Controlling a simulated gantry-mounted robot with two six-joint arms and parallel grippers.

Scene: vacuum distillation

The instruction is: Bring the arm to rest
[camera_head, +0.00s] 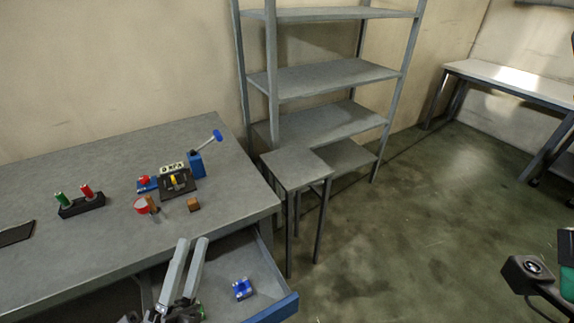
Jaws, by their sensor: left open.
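My left gripper (192,245) is at the bottom of the head view. Its two long grey fingers point up and are apart, with nothing seen between them. It shows in front of the table (110,155) front edge, left of an open drawer (262,268) with a blue front. A small blue and white object (242,288) lies in the drawer. I cannot tell the gripper's exact height over the drawer. No fingers of my right gripper can be made out.
On the table are a black gauge-like device (178,183), a blue-handled device (196,165), a red-rimmed cup (141,205), a small brown block (194,204) and a rack (82,206) with green and red pieces. A small stand (296,167) and grey shelves (325,76) stand right. Floor there is clear.

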